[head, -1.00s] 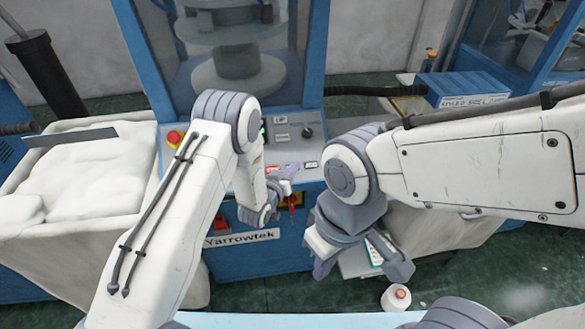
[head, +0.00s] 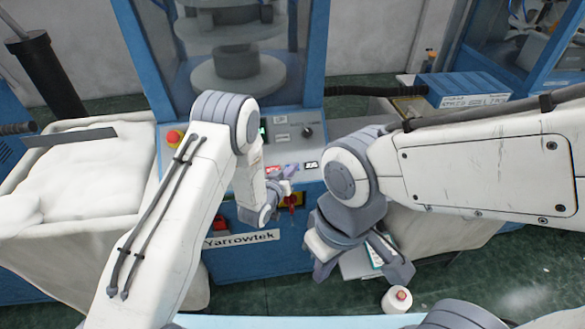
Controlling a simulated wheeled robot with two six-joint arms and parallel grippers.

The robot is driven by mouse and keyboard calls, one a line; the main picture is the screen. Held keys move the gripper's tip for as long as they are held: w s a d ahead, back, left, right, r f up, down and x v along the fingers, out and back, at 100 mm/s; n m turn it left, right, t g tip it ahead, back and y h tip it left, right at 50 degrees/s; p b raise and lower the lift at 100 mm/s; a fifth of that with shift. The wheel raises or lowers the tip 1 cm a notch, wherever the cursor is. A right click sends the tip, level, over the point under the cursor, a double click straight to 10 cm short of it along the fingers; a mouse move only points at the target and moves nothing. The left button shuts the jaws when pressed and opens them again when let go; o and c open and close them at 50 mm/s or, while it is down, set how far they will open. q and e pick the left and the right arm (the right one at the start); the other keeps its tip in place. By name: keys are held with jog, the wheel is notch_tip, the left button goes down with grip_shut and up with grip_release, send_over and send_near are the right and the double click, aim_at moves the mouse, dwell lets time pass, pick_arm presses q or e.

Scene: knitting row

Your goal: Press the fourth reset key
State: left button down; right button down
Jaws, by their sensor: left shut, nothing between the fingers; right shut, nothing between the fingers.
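The blue knitting machine (head: 262,262) labelled Yarrowtek stands in front of me with a grey control panel (head: 285,150). The panel carries a red emergency button (head: 174,137), a black knob (head: 307,132) and small labels. The reset keys are too small and too covered by my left arm to tell apart. My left gripper (head: 288,173) is shut and empty, low over the panel's front edge, by a red label (head: 272,168). I cannot tell whether it touches anything. My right gripper (head: 362,268) is shut and empty, pointing down in front of the machine's right side.
A white cloth-lined bin (head: 75,180) stands at the left. A white cone or spool (head: 397,299) stands below my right gripper, near a pale booklet or box (head: 355,264). A blue box (head: 462,88) is at the back right. Green floor shows at the lower right.

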pick_arm(q)
jog(key=shift+s+d+r+p, duration=0.1)
jog(key=shift+s+r+p, duration=0.35)
jog(key=shift+r, duration=0.15)
jog(key=s+r+p, duration=0.1)
jog(key=s+r, duration=0.1)
jog(key=s+r+p, duration=0.1)
jog(key=r, duration=0.1)
jog(key=shift+d+p, duration=0.25)
jog(key=shift+p, duration=0.1)
dwell(0.9)
